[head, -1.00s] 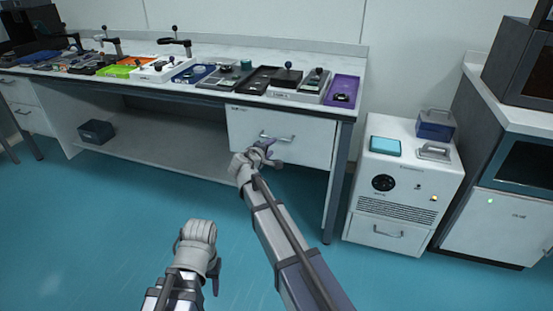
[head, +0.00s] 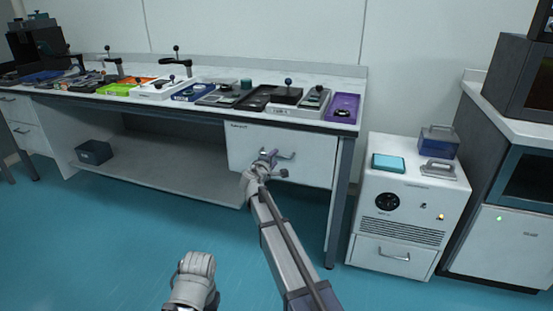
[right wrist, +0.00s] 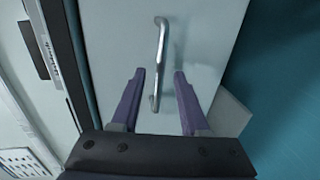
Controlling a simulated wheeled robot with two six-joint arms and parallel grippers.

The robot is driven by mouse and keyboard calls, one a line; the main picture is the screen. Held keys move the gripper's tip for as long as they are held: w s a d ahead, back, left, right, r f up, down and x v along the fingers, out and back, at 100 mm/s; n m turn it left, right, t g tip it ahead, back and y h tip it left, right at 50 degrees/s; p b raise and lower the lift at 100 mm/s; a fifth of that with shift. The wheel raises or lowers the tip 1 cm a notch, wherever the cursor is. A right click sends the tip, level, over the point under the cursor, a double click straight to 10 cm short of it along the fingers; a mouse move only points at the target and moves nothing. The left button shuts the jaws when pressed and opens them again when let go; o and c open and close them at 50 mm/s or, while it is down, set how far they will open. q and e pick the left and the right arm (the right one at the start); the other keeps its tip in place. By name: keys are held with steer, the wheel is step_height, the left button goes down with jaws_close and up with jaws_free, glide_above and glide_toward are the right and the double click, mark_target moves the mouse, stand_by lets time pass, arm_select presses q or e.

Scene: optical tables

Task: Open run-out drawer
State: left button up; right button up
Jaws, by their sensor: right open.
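The run-out drawer (head: 300,150) has a white front and sits under the right end of the long bench. It looks shut. Its metal bar handle (head: 282,155) is on the front; in the right wrist view the handle (right wrist: 159,62) runs up and down the picture. My right gripper (head: 272,163) is at the drawer front, by the handle's left part. In the right wrist view its purple fingers (right wrist: 158,80) are apart, with the handle's lower end between them in the picture. I cannot tell whether they touch it. My left gripper (head: 192,275) is low, away from the bench; its fingers are unclear.
The bench top (head: 340,87) carries several trays and instruments, including a purple tray (head: 343,108) at the right end. A white cabinet unit (head: 402,212) stands right of the bench leg. A dark box (head: 94,152) sits on the lower shelf. The blue floor in front is clear.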

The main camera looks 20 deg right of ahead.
mark_target(276, 156)
steer(key=x, duration=0.3)
steer(key=shift+w+d, duration=0.1)
steer(key=shift+w, duration=0.05)
jaws_close()
stand_by(1.3)
